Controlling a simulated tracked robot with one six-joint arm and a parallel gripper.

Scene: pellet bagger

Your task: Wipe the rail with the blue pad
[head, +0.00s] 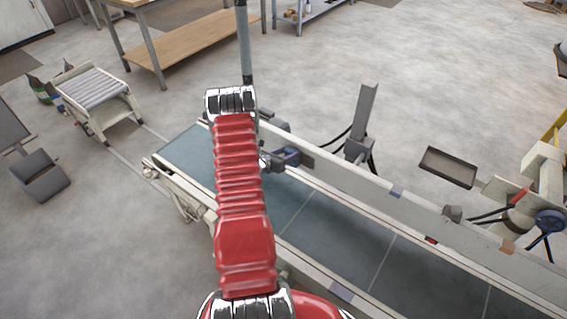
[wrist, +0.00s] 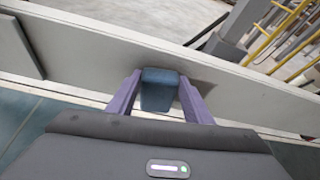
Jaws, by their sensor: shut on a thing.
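My gripper (wrist: 158,105) is shut on the blue pad (wrist: 159,88), which shows between its two purple fingers in the wrist view. The pad is in front of the pale rail (wrist: 90,48) that runs along the conveyor's side; I cannot tell whether it touches the rail. In the head view the gripper (head: 286,157) is at the far rail (head: 345,180), near the conveyor's left end. My red arm hides part of the conveyor there.
The conveyor belt (head: 340,235) runs from upper left to lower right. An upright grey post (head: 365,115) stands behind the rail. A shallow tray (head: 448,167) and a machine (head: 540,190) are at the right. A roller stand (head: 92,88) is at the left.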

